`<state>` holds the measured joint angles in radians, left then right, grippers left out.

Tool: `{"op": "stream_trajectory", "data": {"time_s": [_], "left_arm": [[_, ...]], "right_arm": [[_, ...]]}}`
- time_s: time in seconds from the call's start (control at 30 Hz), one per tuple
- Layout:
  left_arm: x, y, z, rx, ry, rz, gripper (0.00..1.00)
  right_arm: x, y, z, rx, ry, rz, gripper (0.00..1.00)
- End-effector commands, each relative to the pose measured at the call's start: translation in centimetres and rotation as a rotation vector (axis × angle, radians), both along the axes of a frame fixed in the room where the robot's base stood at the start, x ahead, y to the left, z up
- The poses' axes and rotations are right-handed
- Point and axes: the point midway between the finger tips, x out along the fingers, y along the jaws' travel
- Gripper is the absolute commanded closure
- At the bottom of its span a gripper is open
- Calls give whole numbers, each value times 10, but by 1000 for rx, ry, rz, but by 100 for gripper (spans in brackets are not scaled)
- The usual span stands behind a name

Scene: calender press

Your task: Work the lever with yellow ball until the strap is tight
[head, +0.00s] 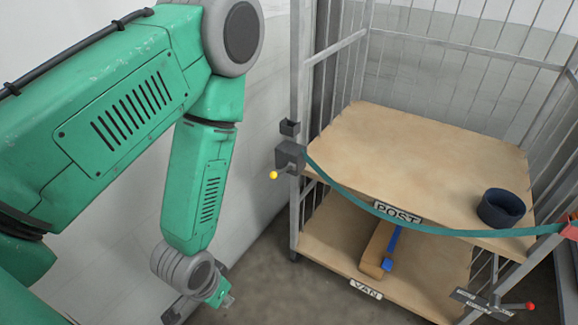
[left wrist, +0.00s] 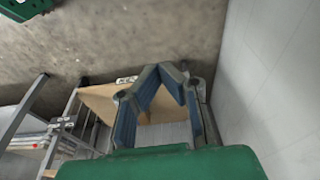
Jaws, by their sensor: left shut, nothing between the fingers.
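The lever with the yellow ball (head: 273,175) sticks out to the left from a dark ratchet block (head: 289,156) on the cage cart's left front post. The teal strap (head: 430,228) runs from this block across the cart's front to a red fitting (head: 570,232) at the right. It sags in a curve below the upper shelf's edge. My left gripper (head: 224,299) is low and to the left of the cart, apart from the lever. Its blue-padded fingers also show in the left wrist view (left wrist: 168,76), shut and empty. My right gripper is not in view.
The upper shelf (head: 420,150) carries a dark round cup (head: 501,207) and a POST label. The lower shelf (head: 330,235) holds a brown block with a blue piece. A red-ball lever (head: 529,306) is at the lower right. A pale wall stands behind my left arm.

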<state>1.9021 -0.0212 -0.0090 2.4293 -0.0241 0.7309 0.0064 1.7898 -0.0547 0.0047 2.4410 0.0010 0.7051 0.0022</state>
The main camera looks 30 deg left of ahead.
Motion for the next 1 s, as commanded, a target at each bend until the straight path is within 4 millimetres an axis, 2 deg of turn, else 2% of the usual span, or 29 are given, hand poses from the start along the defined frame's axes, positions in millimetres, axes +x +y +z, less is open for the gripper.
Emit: {"op": "stream_trajectory", "data": {"time_s": [0.03, 0.17, 0.2, 0.3, 0.4, 0.5, 0.63, 0.77, 1.0], "left_arm": [[31, 4, 8, -6, -77, 10, 100], [107, 14, 48, -25, -278, 33, 100], [128, 17, 63, -30, -342, 39, 100], [173, 26, 104, -45, -487, 53, 100], [207, 33, 144, -59, -613, 62, 100], [228, 39, 176, -68, -704, 70, 100], [242, 44, 202, -77, -774, 75, 100], [247, 45, 212, -79, -798, 76, 100], [246, 45, 212, -79, -798, 75, 100]], "right_arm": [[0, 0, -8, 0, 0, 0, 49], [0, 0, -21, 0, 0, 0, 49], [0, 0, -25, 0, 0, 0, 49], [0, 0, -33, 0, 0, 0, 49], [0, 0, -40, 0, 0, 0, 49], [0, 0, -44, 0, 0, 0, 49], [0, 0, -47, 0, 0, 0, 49], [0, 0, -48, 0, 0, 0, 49], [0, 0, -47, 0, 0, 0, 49]]}}
